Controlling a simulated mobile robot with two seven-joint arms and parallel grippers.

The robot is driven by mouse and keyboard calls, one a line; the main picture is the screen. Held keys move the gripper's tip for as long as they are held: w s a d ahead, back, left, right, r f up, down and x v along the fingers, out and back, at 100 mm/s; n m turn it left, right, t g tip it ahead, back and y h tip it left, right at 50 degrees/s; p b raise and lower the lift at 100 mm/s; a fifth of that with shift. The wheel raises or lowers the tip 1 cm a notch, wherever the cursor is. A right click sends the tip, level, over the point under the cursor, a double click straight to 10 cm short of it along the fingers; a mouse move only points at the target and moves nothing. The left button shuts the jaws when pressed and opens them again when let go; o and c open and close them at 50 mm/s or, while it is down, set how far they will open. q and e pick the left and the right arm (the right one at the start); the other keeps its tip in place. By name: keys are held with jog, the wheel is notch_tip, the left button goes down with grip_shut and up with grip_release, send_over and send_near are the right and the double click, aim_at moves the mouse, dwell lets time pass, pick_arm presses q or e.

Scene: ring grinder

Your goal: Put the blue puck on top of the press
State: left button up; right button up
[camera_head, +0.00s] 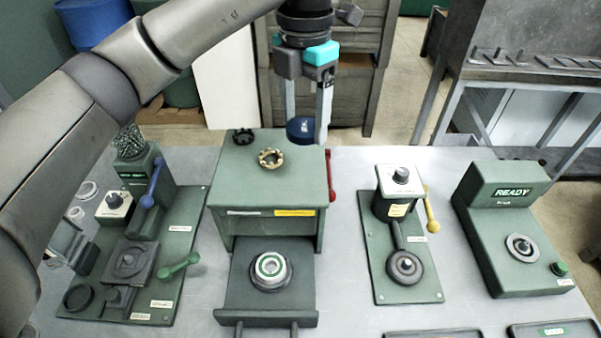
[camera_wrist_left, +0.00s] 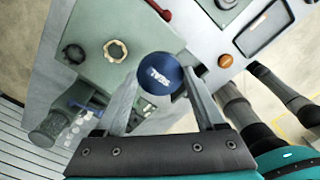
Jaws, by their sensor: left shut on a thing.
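The blue puck (camera_head: 301,129) is dark blue and round, with white lettering that shows in the left wrist view (camera_wrist_left: 160,74). My left gripper (camera_head: 306,126) is shut on it, with one finger on each side, and points down. It holds the puck near the back right corner of the green box-shaped machine (camera_head: 240,185) in the middle of the table. No label I can read says which machine is the press. A gold toothed ring (camera_head: 270,158) and a small black ring (camera_head: 243,136) sit on this machine's flat top. My right gripper is not in view.
The middle machine has a red lever (camera_head: 330,176) on its right side and a front drawer (camera_head: 248,300) holding a round ringed piece (camera_head: 270,268). A green station (camera_head: 135,265) with blue and green levers stands left. A yellow-lever station (camera_head: 405,260) and READY unit (camera_head: 510,240) stand right.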

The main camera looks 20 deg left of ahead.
aim_at(303, 187)
pick_arm(q)
notch_tip(303, 187, down, 12)
jog(key=shift+f, duration=0.2)
dwell(0.4)
jog(key=shift+f, duration=0.2)
jog(key=o, duration=1.6)
jog(key=shift+r, duration=0.15)
notch_tip(303, 187, up, 12)
jog(key=shift+r, duration=0.1)
